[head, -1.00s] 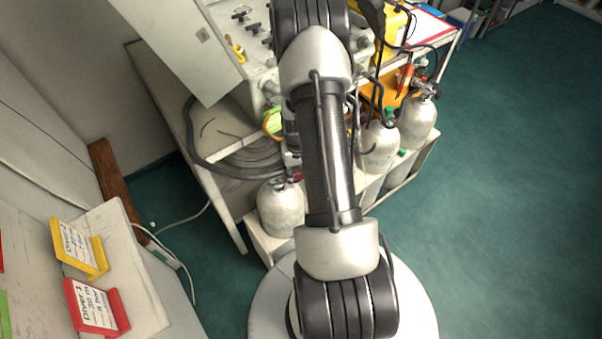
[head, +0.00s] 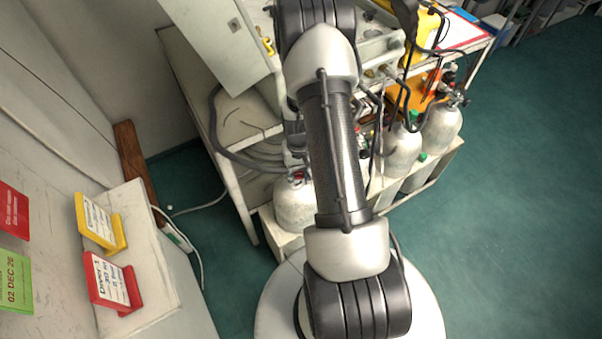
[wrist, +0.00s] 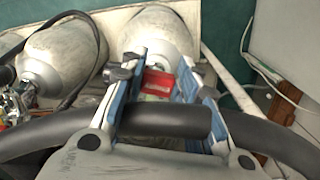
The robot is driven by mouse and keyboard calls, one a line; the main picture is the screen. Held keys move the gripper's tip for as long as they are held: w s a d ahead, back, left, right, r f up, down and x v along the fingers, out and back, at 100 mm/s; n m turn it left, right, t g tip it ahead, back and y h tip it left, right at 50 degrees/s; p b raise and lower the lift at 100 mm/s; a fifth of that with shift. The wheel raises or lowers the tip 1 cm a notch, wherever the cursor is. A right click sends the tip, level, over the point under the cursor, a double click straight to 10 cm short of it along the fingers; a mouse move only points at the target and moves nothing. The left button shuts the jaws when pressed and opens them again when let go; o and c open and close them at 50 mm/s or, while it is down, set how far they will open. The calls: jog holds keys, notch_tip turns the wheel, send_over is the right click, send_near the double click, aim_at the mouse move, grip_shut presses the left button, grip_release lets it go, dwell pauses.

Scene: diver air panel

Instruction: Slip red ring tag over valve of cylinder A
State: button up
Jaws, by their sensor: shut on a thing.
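The red ring tag (wrist: 158,82) shows between the blue-padded fingers of my gripper (wrist: 163,65) in the wrist view, and the gripper is shut on it. I cannot tell whether the ring is around the valve.
A thick black hose (wrist: 165,122) crosses the wrist view over the fingers. A second cylinder (wrist: 62,55) stands beside the first. More cylinders (head: 440,128) stand at the right under the panel bench. Coloured diver cards (head: 112,283) stand on a ledge at the left.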

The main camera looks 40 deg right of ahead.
jog(key=shift+f, duration=0.2)
dwell(0.3)
jog(key=shift+f+b, duration=0.55)
jog(key=shift+b, duration=0.05)
jog(key=shift+f+b, duration=0.95)
jog(key=shift+f, duration=0.15)
dwell(1.2)
jog(key=o, duration=1)
notch_tip(320, 180, up, 12)
dwell(0.7)
